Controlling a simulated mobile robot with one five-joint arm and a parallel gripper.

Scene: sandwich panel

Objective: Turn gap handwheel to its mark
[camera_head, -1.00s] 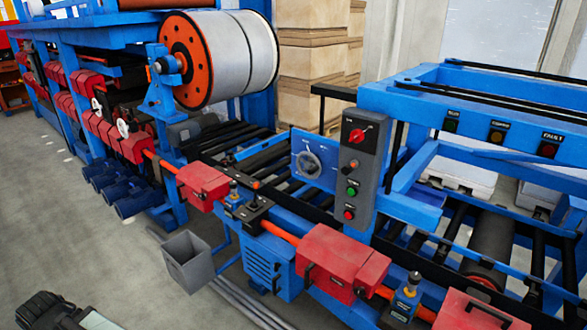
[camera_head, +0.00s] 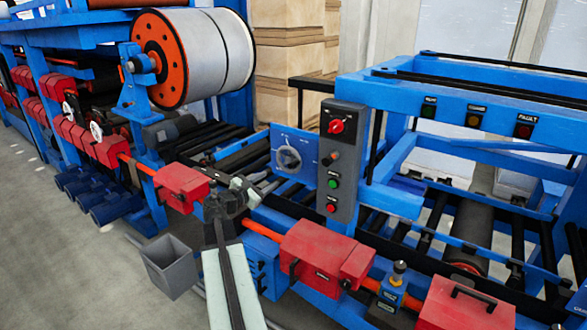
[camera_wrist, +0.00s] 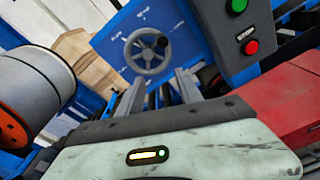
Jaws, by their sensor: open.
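The gap handwheel (camera_head: 289,159) is a grey wheel on a blue panel (camera_head: 308,143), left of the grey control box. In the wrist view the handwheel (camera_wrist: 147,51) shows its spokes and a dark knob at its right rim. Small pale marks surround it on the blue panel (camera_wrist: 183,28), too small to read. My gripper (camera_wrist: 158,87) is open and empty, its two fingers pointing toward the wheel from below and apart from it. In the head view my gripper (camera_head: 245,185) is in front and to the lower left of the wheel.
The grey control box (camera_head: 337,165) with a red switch and buttons stands right of the wheel. Red covers (camera_head: 327,251) line the machine's front edge. A large roll (camera_head: 192,58) is at the back left.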

